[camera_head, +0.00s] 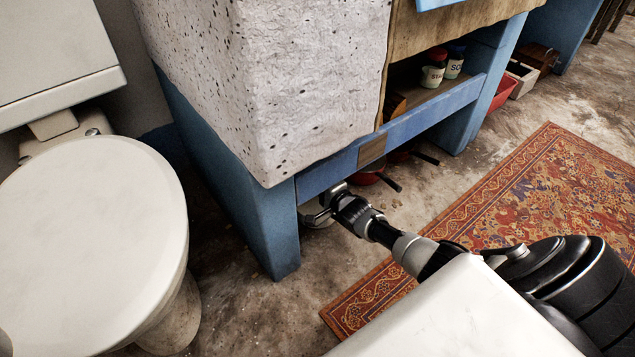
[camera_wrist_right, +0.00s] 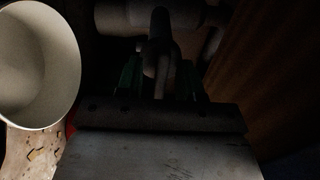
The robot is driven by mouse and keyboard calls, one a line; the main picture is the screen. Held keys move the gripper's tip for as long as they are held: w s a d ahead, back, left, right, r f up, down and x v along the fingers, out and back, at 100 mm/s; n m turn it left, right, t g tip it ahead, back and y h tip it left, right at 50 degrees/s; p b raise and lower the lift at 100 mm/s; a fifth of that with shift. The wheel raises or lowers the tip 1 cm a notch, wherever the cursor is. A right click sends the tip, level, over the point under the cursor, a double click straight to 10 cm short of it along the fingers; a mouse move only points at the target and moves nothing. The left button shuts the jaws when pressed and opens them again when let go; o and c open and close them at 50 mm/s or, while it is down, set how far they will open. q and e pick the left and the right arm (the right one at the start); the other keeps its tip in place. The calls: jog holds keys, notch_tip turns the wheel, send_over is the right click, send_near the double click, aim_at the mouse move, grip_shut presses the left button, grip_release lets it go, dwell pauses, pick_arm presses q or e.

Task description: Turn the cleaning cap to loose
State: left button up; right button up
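In the right wrist view a dark grey pipe fitting (camera_wrist_right: 185,15) runs across the top. A narrow grey upright piece (camera_wrist_right: 157,65), possibly the cleaning cap's grip, stands in front of it. My right gripper (camera_wrist_right: 160,82) has dark greenish fingers on both sides of this piece. Shadow hides whether they touch it. In the head view my right gripper (camera_head: 320,212) reaches in low under the blue frame (camera_head: 330,178) of the stone trough (camera_head: 275,90). The cap cannot be made out there. My left gripper is not in view.
A white round vessel (camera_wrist_right: 40,65) is close on the left in the wrist view. A brown wooden surface (camera_wrist_right: 265,70) is on the right. In the head view a toilet (camera_head: 90,245) stands left, a patterned rug (camera_head: 540,200) lies right, and jars (camera_head: 433,75) stand on the shelf.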

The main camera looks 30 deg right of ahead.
grip_shut()
